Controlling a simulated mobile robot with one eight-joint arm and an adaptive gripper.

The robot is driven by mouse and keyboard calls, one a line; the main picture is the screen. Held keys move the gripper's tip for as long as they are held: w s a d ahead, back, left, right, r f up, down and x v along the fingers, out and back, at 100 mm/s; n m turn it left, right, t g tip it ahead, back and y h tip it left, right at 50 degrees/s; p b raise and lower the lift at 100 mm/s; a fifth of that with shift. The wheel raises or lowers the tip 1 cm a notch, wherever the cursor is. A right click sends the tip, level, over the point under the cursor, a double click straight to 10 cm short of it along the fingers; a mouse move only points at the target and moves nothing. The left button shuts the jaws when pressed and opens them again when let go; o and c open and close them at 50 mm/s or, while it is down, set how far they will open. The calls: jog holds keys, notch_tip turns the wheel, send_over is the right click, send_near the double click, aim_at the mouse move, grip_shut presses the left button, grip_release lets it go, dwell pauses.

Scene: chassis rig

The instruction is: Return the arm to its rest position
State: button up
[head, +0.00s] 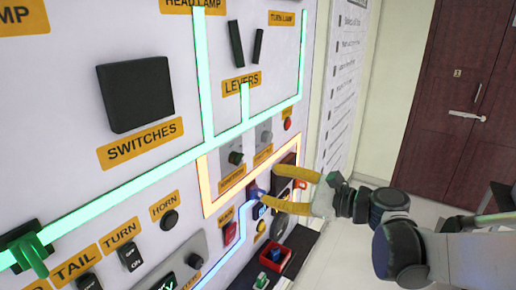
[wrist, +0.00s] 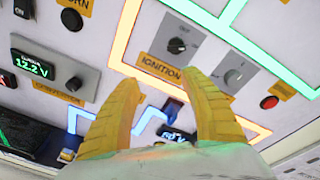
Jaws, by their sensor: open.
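My gripper (head: 292,190) has yellow fingers and is at the lower right part of the panel in the head view. In the wrist view my gripper (wrist: 163,103) has its two fingers spread apart, with nothing held between them. The arm reaches in from the right in the head view. The ignition knob (wrist: 177,45) sits above the fingers in the wrist view, over its yellow label. A small dark blue part (wrist: 173,106) shows between the fingers. I cannot tell whether the fingertips touch the panel.
The white panel (head: 75,90) carries glowing green, orange and blue lines. A green lever (head: 32,255) stands out at its lower left. A dark tray (head: 273,258) with small coloured parts lies below the gripper. Open floor and a brown door (head: 462,90) are on the right.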

jog(key=s+a+f+n+g+h+b, duration=0.15)
jog(key=s+f+n+h+b, duration=0.35)
jog(key=f, duration=0.5)
jog(key=s+d+f+n+g+h+b, duration=0.1)
jog(key=s+d+f+n+h+b, duration=0.5)
jog(key=s+d+f+n, duration=0.5)
notch_tip(320, 180, down, 2)
jog(key=s+n+h, duration=0.1)
jog(key=s+n, duration=0.1)
jog(key=shift+s+d+f+g+h+b, duration=0.2)
jog(key=shift+s+g+h+b, duration=0.1)
jog(key=shift+s+g+h, duration=0.1)
